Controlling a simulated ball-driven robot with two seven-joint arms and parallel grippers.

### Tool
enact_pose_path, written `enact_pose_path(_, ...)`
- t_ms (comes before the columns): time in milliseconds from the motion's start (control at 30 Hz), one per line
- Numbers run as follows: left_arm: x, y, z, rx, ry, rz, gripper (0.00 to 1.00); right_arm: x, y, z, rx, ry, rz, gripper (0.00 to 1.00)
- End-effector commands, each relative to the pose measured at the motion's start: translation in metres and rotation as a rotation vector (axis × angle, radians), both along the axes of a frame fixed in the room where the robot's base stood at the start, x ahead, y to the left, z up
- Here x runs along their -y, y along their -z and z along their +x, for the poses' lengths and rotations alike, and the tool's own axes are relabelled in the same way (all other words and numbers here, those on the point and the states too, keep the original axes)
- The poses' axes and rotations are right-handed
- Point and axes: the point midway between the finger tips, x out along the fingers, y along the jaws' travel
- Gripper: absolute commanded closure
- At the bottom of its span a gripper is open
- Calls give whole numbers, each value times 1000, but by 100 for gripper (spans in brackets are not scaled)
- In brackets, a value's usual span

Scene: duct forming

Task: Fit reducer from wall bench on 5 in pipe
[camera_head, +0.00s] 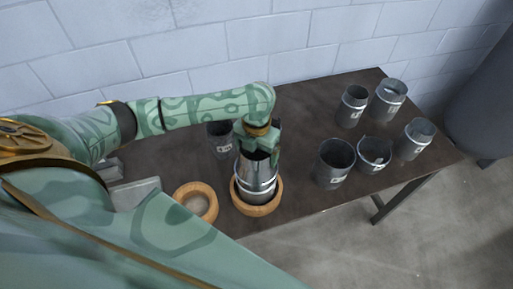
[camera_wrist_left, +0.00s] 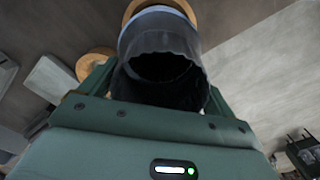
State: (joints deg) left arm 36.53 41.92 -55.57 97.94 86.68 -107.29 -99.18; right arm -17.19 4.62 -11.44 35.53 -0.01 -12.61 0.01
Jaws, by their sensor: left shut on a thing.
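A shiny metal duct piece (camera_head: 257,176) stands roughly upright inside a wooden ring (camera_head: 254,209) near the bench's front edge. A band shows around its lower part; I cannot tell whether this is a reducer seated on a pipe or one piece. My left gripper (camera_head: 259,146) reaches down over it and is shut on its upper end. In the left wrist view its dark open mouth (camera_wrist_left: 165,67) sits between the fingers, with the wooden ring beyond. Labels are too small to read, so I cannot tell which is the 5 in pipe.
The dark bench (camera_head: 300,101) stands against a block wall. Several labelled metal fittings stand at its right, including a wide one (camera_head: 334,161). A grey fitting (camera_head: 220,140) stands behind my left gripper. An empty wooden ring (camera_head: 196,202) lies to the left.

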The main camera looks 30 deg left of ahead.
Motion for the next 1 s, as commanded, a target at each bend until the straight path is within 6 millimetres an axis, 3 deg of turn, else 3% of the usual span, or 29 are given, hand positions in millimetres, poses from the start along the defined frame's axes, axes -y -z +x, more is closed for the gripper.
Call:
enact_pose_path(300, 0, 5, 0, 0, 0, 0, 53, 0, 2, 0, 0, 0, 0, 0)
enact_pose_path(333, 0, 5, 0, 0, 0, 0, 8, 0, 2, 0, 0, 0, 0, 0)
enact_pose_path(367, 0, 5, 0, 0, 0, 0, 0, 0, 2, 0, 0, 0, 0, 0)
enact_pose_path(600, 0, 4, 0, -1, 0, 0, 0, 0, 1, 0, 0, 0, 1, 0)
enact_pose_path(733, 0, -6, 0, 1, 1, -1, 0, 0, -1, 0, 0, -1, 1, 0)
enact_pose_path(867, 0, -34, 1, 4, 2, 1, 0, 0, -8, 0, 0, -1, 1, 0)
enact_pose_path(1000, 0, -74, 1, 6, 3, 1, 0, -1, -16, 0, 0, 0, 1, 0)
